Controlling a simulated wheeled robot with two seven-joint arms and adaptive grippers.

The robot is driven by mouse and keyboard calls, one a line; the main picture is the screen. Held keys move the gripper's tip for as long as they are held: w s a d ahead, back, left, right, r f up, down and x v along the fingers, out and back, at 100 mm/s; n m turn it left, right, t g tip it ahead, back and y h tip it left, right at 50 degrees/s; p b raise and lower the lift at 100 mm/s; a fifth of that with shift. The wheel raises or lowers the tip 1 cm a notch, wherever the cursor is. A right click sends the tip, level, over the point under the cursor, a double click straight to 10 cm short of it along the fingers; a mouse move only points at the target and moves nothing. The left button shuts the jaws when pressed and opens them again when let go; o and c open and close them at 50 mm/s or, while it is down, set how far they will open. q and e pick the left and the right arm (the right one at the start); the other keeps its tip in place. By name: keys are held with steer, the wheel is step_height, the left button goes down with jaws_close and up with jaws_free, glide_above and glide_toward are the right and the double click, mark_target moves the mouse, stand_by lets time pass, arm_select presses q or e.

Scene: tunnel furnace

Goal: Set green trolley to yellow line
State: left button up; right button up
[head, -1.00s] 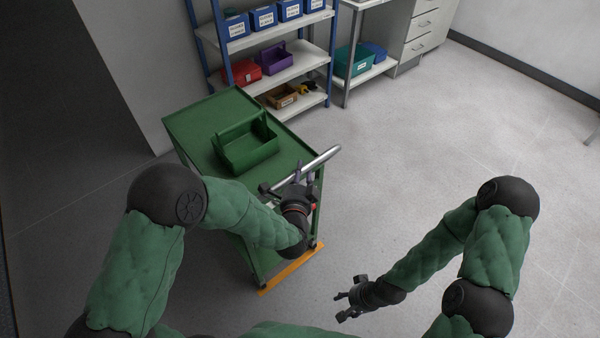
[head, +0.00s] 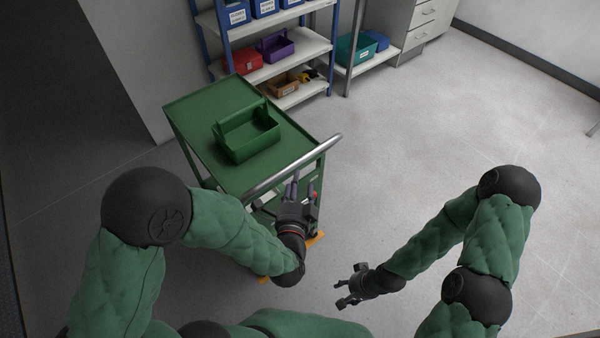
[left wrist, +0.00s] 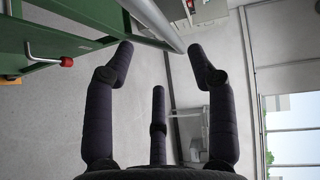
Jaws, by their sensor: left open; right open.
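The green trolley (head: 186,135) stands left of centre in the head view, with an open green tote (head: 250,145) on its top. Its silver handle (head: 292,166) runs along its near side and also crosses the left wrist view (left wrist: 157,22). My right gripper (head: 345,287) is open and empty above the floor.
A blue-framed shelf (head: 271,72) with bins stands behind the trolley. A bench (head: 366,67) and grey drawers (head: 424,22) are to its right. A wall corner (head: 150,125) is close on the trolley's left. The floor (head: 430,140) to the right is clear.

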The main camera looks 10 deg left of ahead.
arm_select(q)
steer(key=shift+s+d+r, duration=0.1)
steer(key=shift+s+r, duration=0.05)
steer(key=shift+s, duration=1.1)
step_height(320, 180, down, 17)
steer(key=n+g+h, duration=0.3)
steer(key=n+g, duration=0.5)
steer(key=s+a+f+n+g+h, duration=0.1)
steer(key=s+f+n+g+h, duration=0.1)
steer(key=s+f+n+g, duration=0.6)
steer(key=s+f+n, duration=0.2)
steer(key=s+f, duration=0.3)
steer(key=shift+s+f, duration=0.25)
steer(key=shift+s, duration=0.05)
steer(key=shift+c, duration=0.2)
